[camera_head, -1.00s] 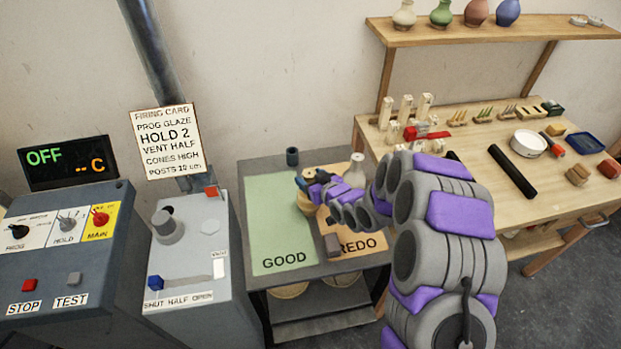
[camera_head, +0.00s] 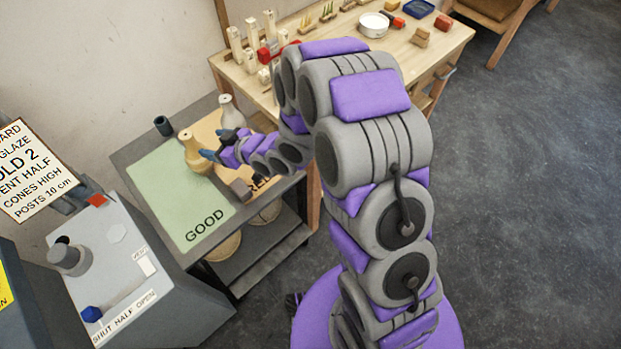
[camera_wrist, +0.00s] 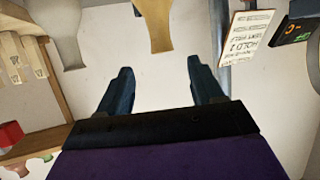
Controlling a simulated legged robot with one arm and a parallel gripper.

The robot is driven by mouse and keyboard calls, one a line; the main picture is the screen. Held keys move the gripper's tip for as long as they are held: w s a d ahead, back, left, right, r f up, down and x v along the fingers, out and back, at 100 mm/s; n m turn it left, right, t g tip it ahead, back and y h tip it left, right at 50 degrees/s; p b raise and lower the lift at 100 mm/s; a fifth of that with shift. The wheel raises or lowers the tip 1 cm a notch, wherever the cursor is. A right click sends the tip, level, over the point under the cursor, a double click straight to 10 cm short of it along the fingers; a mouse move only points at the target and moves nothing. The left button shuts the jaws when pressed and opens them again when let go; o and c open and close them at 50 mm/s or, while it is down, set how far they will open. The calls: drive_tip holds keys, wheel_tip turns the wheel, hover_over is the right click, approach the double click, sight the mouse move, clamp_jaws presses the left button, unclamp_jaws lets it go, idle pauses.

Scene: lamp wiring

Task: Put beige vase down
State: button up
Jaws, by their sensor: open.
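The beige vase (camera_head: 196,154) stands upright on the cart top, near the border between the green GOOD area (camera_head: 170,190) and the orange REDO area (camera_head: 209,130). I cannot tell exactly which area its base is on. My gripper (camera_head: 217,148) is open, just right of the vase's body. In the wrist view, the vase (camera_wrist: 156,24) appears upside down, beyond the open fingers (camera_wrist: 160,82), with a visible gap between it and the fingertips. A pale grey vase (camera_head: 229,112) stands behind on the REDO side and also shows in the wrist view (camera_wrist: 62,32).
A small dark cup (camera_head: 162,126) stands at the cart's back corner. A dark block (camera_head: 241,189) lies near the REDO label. The control box (camera_head: 130,265) is left of the cart. The wooden workbench (camera_head: 330,80) with several small items is behind right.

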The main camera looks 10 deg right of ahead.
drive_tip(key=d+r+m+h, duration=0.1)
drive_tip(key=d+r+h, duration=0.15)
drive_tip(key=d, duration=0.35)
drive_tip(key=d+r+m+h, duration=0.1)
drive_tip(key=d+h, duration=0.3)
drive_tip(key=d, duration=0.3)
drive_tip(key=s+d+r+m+g+h, duration=0.2)
drive_tip(key=s+d+r+g, duration=0.1)
drive_tip(key=s+d, duration=0.4)
drive_tip(key=s+d+r+m+g+h, duration=0.3)
drive_tip(key=s+d+r, duration=0.2)
drive_tip(key=s+d, duration=0.3)
drive_tip(key=s, duration=0.4)
drive_tip(key=shift+m, duration=0.3)
drive_tip(key=shift+o, duration=0.2)
drive_tip(key=s+r+m+g, duration=0.1)
drive_tip(key=s+r+g, duration=0.1)
drive_tip(key=s, duration=0.6)
drive_tip(key=s+r+m+g, duration=0.1)
drive_tip(key=s+r+g, duration=0.1)
drive_tip(key=s, duration=0.7)
drive_tip(key=shift+s+r+m+y, duration=0.2)
drive_tip(key=shift+m+y, duration=0.1)
drive_tip(key=shift+y, duration=0.15)
drive_tip(key=shift+a, duration=0.1)
drive_tip(key=shift+w, duration=0.1)
